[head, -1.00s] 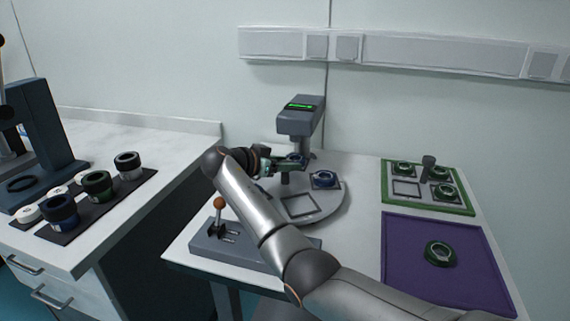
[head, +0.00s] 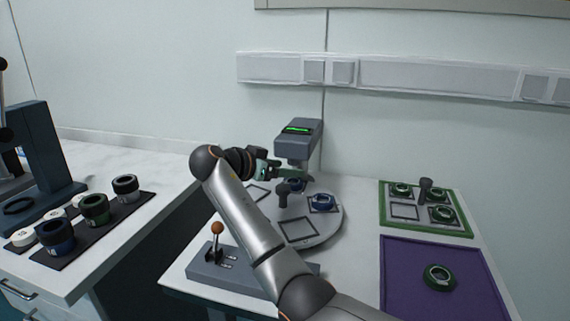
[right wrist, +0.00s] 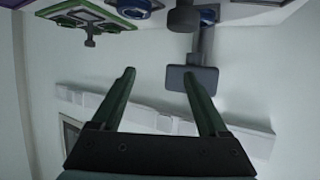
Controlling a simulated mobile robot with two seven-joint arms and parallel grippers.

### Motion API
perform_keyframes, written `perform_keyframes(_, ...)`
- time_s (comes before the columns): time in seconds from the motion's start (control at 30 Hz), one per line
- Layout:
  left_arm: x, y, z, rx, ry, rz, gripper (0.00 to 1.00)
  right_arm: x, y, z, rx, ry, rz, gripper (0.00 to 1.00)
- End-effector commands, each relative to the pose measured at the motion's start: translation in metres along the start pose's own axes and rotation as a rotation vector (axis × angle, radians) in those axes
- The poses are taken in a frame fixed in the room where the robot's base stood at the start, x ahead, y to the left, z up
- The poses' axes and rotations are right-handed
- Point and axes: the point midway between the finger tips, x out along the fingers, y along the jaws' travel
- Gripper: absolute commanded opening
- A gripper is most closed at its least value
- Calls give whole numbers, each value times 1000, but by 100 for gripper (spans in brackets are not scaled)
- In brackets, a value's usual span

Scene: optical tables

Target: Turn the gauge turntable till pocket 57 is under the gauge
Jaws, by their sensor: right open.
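The round grey gauge turntable (head: 325,228) stands on the right-hand table. It has square pockets and a dark centre knob (head: 284,188). A blue ring (head: 322,202) sits in its right pocket. Another blue ring (head: 297,184) is below the grey gauge (head: 299,137), partly hidden by my gripper. The front pocket (head: 298,229) looks empty. Pocket numbers cannot be read. My right gripper (head: 291,174) is open and empty, above the turntable near the gauge. In the right wrist view its green fingers (right wrist: 165,90) are apart, with the knob (right wrist: 184,16) beyond. My left gripper is out of view.
A grey lever box (head: 212,262) with an orange-tipped lever stands at the front left. A purple mat (head: 410,270) with a green ring and a green-rimmed tray (head: 428,229) lie on the right. The left counter holds several dark and white ring parts (head: 94,209).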

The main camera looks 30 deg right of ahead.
Motion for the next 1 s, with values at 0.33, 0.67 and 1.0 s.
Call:
perform_keyframes(0.33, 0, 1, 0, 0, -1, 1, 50, -52, 40, -20, 1, 1, -2, 77)
perform_keyframes(0.67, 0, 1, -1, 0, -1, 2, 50, -89, 72, -27, 0, 0, 0, 77)
perform_keyframes(1.0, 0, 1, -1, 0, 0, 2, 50, -94, 77, -27, -2, -1, 1, 77)
